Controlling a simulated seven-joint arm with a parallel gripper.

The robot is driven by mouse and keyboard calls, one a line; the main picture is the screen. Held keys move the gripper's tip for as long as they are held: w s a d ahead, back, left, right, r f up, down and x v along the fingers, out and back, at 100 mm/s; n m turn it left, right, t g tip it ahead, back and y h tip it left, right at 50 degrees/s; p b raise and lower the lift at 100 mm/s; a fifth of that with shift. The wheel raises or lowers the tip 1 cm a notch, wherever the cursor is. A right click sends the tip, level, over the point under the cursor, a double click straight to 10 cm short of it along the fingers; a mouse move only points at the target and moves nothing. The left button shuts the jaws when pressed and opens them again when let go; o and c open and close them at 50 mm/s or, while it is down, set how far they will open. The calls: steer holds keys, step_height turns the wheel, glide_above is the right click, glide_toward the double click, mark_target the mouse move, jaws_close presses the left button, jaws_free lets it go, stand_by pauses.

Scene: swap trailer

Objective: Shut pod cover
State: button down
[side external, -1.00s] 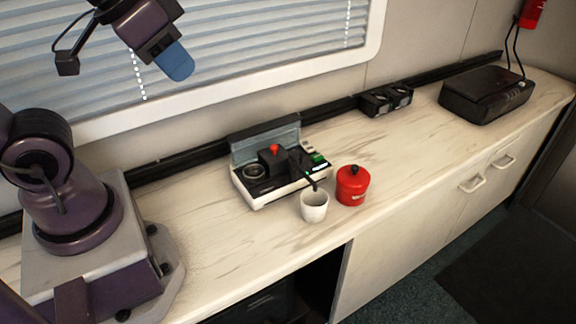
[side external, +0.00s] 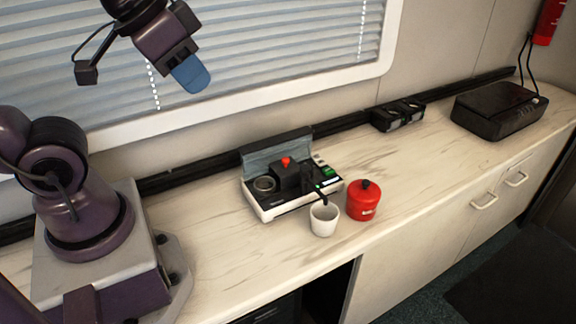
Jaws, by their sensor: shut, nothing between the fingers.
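A low white-and-black coffee machine (side external: 264,209) sits on the counter below the window. A grey-blue panel, which looks like its cover (side external: 276,151), stands raised along the machine's back edge. A round ring-shaped opening (side external: 264,184) shows at the machine's left. Beside it is a black block with a red knob (side external: 286,161). My gripper (side external: 192,77) has blue fingertips. It is shut and empty, high in front of the blinds, up and to the left of the machine, well apart from it.
A white cup (side external: 324,219) stands at the machine's front, by its dark spout. A red lidded canister (side external: 363,202) stands just right of the cup. Further right are a black double-holed box (side external: 398,116) and a black case (side external: 497,110).

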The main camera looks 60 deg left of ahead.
steer(key=c, duration=1.8)
jaws_free()
steer(key=o, duration=0.4)
steer(key=shift+f, duration=0.15)
steer(key=o, duration=0.3)
steer(key=shift+w+a+f+g, duration=0.2)
steer(key=shift+w+f+g, duration=0.15)
steer(key=shift+f, duration=0.1)
steer(key=shift+w+a+f+g, duration=0.2)
steer(key=shift+w+f+g, duration=0.15)
steer(key=shift+f, duration=0.1)
steer(key=shift+o, duration=0.2)
steer(key=n+g, duration=0.4)
glide_above(286, 159)
step_height(286, 159, down, 11)
steer(key=shift+n, duration=0.3)
step_height(286, 159, down, 13)
steer(key=shift+r, duration=0.1)
